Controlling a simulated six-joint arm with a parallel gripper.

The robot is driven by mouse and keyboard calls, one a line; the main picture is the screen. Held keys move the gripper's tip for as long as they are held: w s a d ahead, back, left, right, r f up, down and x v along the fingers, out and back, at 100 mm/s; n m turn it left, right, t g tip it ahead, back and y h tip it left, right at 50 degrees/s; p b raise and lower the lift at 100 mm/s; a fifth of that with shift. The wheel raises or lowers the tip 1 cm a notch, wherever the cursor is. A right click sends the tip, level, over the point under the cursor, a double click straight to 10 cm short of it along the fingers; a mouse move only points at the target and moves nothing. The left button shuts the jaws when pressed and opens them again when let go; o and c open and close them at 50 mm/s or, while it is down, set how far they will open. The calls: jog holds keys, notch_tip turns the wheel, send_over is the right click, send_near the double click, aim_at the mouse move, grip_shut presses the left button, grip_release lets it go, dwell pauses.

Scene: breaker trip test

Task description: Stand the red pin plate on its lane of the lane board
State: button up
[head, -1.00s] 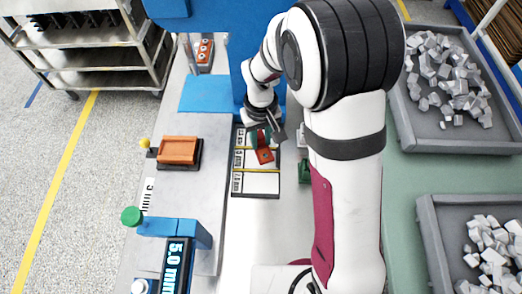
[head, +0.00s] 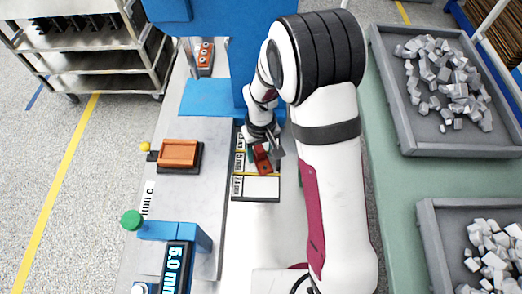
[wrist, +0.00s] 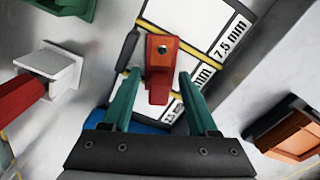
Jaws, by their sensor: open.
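The red pin plate (head: 262,162) is at the lane board (head: 256,189), over its middle part in the head view. In the wrist view the red pin plate (wrist: 160,62) shows an orange-red face with a dark hole and a narrower red part toward me. I cannot tell whether it stands upright. The white lane board (wrist: 195,22) has yellow dividing lines and millimetre labels, with 7.5 mm readable. My gripper (wrist: 158,82) is open, its green fingers on either side of the plate with gaps showing. In the head view my gripper (head: 268,151) partly covers the plate.
An orange block (head: 178,153) on a dark base sits left of the board. A blue fixture with a 5.0 mm display (head: 177,268) and green knob (head: 131,217) stands nearer. A white block (wrist: 62,67) is left in the wrist view. Grey rubble trays (head: 408,130) lie right.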

aim_at(261, 152)
notch_tip(261, 152, up, 12)
jog(key=s+d+r+m, duration=0.2)
jog(key=s+m, duration=0.1)
jog(key=s, duration=0.4)
jog(key=s+d+r+m+y, duration=0.1)
jog(key=s+d+r+m, duration=0.2)
jog(key=s, duration=0.5)
jog(key=s+d+r+m, duration=0.2)
jog(key=s+d+m, duration=0.1)
jog(key=s, duration=0.4)
jog(key=shift+s+r+m+y, duration=0.25)
jog(key=shift+m+y, duration=0.15)
jog(key=shift+m, duration=0.1)
